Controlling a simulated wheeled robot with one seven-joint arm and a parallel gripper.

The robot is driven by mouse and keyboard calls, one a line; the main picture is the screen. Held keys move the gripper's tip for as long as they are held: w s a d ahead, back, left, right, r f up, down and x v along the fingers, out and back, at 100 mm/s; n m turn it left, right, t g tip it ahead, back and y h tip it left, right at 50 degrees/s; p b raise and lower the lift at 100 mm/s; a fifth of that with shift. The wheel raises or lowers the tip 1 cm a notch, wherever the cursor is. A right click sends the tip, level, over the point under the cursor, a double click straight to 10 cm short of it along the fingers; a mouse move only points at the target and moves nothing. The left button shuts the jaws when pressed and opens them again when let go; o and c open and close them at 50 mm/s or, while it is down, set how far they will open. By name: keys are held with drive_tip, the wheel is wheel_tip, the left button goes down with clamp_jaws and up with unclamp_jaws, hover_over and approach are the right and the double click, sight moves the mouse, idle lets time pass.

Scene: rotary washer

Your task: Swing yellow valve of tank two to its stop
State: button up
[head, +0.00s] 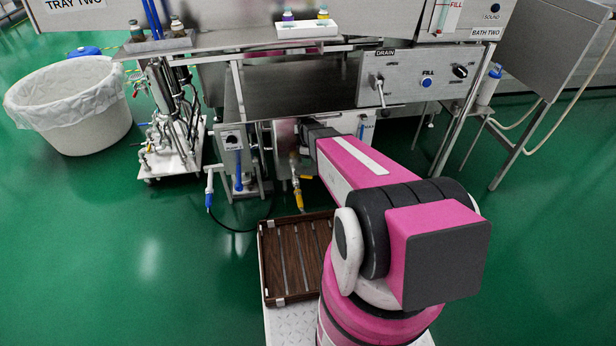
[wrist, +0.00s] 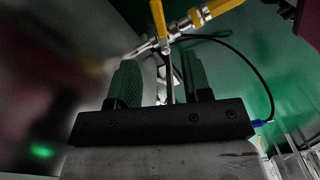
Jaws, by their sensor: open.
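In the wrist view, a yellow handle (wrist: 159,18) on a metal shank is at the top, beyond my fingertips. Another yellow-handled fitting (wrist: 205,12) is right of it. My gripper (wrist: 158,58) is open, its two dark fingers apart. The metal shank appears in the gap between them; contact cannot be told.
A pipe cart (head: 175,130) and a white lined bin (head: 70,105) stand left. A DRAIN and FILL panel (head: 405,75) is above. A dark hose (wrist: 262,75) loops at right in the wrist view. Green floor is clear left.

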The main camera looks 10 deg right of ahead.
sight(307, 176)
wheel_tip(307, 176, down, 11)
drive_tip(key=shift+w+a, duration=0.1)
drive_tip(key=shift+w, duration=0.05)
idle(0.4)
clamp_jaws()
drive_tip(key=shift+w, duration=0.1)
